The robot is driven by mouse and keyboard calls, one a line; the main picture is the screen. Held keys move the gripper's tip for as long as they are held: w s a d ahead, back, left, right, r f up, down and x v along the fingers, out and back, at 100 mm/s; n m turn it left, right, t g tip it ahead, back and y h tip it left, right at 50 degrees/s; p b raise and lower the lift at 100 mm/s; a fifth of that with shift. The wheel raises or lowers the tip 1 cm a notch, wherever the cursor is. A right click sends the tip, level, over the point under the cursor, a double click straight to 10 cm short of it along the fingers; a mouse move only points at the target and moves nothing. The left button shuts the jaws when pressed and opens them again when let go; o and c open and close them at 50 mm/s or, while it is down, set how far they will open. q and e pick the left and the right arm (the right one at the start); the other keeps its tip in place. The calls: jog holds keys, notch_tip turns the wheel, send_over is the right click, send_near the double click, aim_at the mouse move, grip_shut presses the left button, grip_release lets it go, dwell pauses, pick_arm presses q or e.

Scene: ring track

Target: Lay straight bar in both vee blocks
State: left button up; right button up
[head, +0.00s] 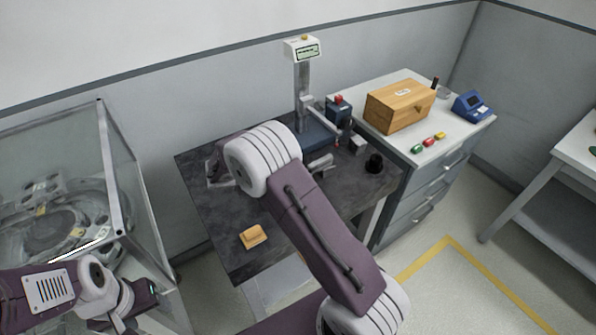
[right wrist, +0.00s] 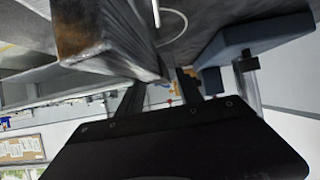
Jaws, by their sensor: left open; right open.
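My left gripper (head: 138,300) is open at the lower left of the head view, beside the glass-sided case and away from the dark table (head: 225,225). My right arm reaches over that table and hides much of it. In the right wrist view my right gripper (right wrist: 158,90) is open, its two dark fingers apart, close to a grey metal block (right wrist: 95,38) with a brownish patch. I cannot tell whether that block is a vee block. A small grey metal piece (head: 320,164) shows right of my arm in the head view. I cannot make out the straight bar.
A tan block (head: 253,237) lies near the table's front. A measuring stand (head: 302,90) rises at the back, and a black cup (head: 374,164) is at the right. A cabinet (head: 400,145) carries a wooden box (head: 399,106). A glass-sided case (head: 110,170) stands left.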

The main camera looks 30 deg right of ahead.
jog(key=shift+a+r, duration=0.3)
jog(key=shift+a, duration=0.1)
jog(key=b+v, duration=0.1)
jog(key=v, duration=1)
jog(key=shift+s+a, duration=0.1)
jog(key=shift+s, duration=0.05)
